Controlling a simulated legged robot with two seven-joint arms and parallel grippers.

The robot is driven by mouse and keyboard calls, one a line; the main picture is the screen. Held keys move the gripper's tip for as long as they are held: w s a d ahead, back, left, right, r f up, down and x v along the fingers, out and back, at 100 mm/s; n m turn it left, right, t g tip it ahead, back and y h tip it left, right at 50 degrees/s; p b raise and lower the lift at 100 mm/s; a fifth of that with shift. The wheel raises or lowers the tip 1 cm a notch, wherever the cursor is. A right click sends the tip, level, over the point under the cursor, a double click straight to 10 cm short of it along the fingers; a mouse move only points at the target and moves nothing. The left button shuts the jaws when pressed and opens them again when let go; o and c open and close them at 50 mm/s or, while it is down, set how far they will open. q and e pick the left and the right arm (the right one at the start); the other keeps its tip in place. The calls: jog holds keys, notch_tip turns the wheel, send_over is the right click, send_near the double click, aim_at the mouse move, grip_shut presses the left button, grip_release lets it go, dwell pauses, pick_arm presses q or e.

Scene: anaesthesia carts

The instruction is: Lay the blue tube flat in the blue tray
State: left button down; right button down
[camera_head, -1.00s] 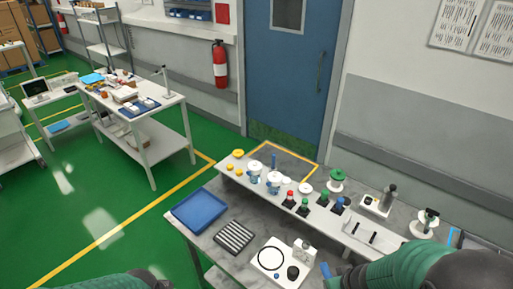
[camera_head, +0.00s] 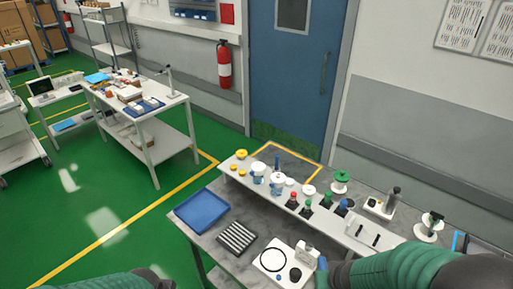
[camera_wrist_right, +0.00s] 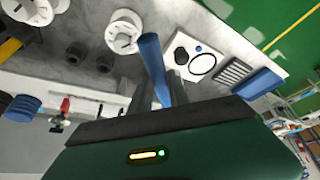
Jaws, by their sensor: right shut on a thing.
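The blue tray (camera_head: 201,211) lies at the table's left end and looks empty. It also shows at the right of the right wrist view (camera_wrist_right: 259,84). My right gripper (camera_wrist_right: 158,90) is shut on the blue tube (camera_wrist_right: 151,55), which sticks out past the fingers. In the head view, a blue piece (camera_head: 322,265) shows at the end of my right arm, by the white plate, to the right of the tray; the fingers are mostly hidden there. My left arm shows at the bottom left, but its gripper is out of view.
A striped dark rack (camera_head: 237,237) lies between the tray and the white plate (camera_head: 272,261), which carries a black ring and small parts. A raised white shelf (camera_head: 325,215) behind holds spools, jars and coloured buttons.

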jog(key=shift+s+d, duration=0.15)
jog(key=shift+s+r, duration=0.1)
jog(key=shift+s, duration=0.1)
notch_tip(320, 180, down, 8)
jog(key=b, duration=0.8)
jog(key=shift+a, duration=0.2)
notch_tip(320, 180, up, 7)
jog(key=p, duration=0.7)
jog(key=shift+w, duration=0.1)
jog(key=shift+r+p, duration=0.35)
jog(key=shift+p, duration=0.2)
